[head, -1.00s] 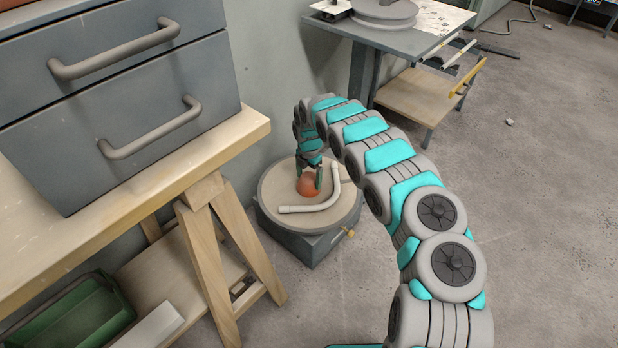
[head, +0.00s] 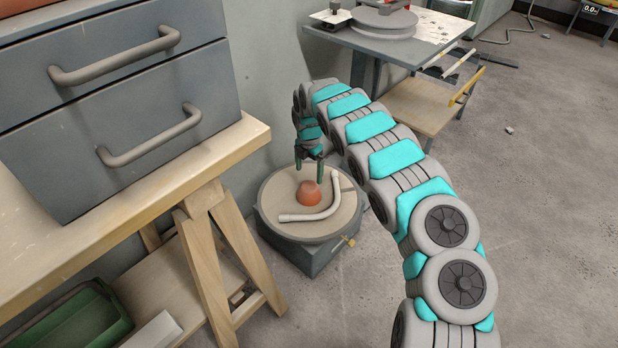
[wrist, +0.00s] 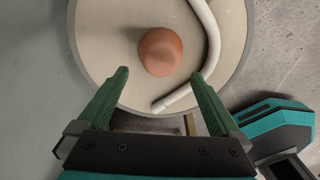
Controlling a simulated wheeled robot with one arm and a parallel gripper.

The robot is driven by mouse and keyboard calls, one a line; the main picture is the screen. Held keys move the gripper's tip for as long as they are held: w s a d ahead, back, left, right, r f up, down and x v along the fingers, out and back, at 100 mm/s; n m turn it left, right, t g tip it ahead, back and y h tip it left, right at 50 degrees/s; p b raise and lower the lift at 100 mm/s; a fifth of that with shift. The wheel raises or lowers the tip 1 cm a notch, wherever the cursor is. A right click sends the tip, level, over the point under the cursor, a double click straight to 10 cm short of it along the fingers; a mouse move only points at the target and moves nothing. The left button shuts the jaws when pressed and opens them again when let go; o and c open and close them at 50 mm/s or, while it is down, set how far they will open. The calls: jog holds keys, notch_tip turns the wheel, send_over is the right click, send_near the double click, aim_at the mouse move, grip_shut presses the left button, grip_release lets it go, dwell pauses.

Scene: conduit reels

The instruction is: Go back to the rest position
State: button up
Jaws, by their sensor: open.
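My gripper (head: 309,170) is open and empty. It hangs just above an orange-red rounded object (head: 309,193), apart from it. That object rests on the round beige top of a low grey turntable (head: 270,210). In the wrist view, my two green fingers (wrist: 157,92) are spread wide, and the orange object (wrist: 160,51) lies beyond their tips. A bent white conduit piece (head: 318,213) lies on the turntable top beside the orange object; it also shows in the wrist view (wrist: 212,45).
A wooden bench (head: 130,190) with a grey drawer cabinet (head: 120,100) stands at left, a green bin (head: 75,325) beneath it. A grey table (head: 400,48) with a reel (head: 384,20) stands at back right, a wooden shelf (head: 415,105) below. Floor at right is mostly clear.

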dwell(0.4)
jog(key=s+d+r+m+h, duration=0.1)
jog(key=s+d+r+m, duration=0.7)
jog(key=r, duration=0.3)
jog(key=s+d+r+m+h, duration=0.1)
jog(key=s+d+r+m, duration=0.6)
jog(key=s+d+r, duration=0.3)
jog(key=s+r+m+g, duration=0.1)
jog(key=s+r+m, duration=0.25)
jog(key=s, duration=0.45)
jog(key=s+r+m, duration=0.3)
jog(key=s+m, duration=0.1)
jog(key=s, duration=0.4)
jog(key=s+a+f+m+y, duration=0.1)
jog(key=s+m, duration=0.1)
jog(key=s, duration=0.7)
jog(key=s+a+f+m+y, duration=0.1)
jog(key=s+m, duration=0.2)
jog(key=s, duration=0.7)
jog(key=shift+s+a+f+g, duration=0.15)
jog(key=shift+a+g, duration=0.25)
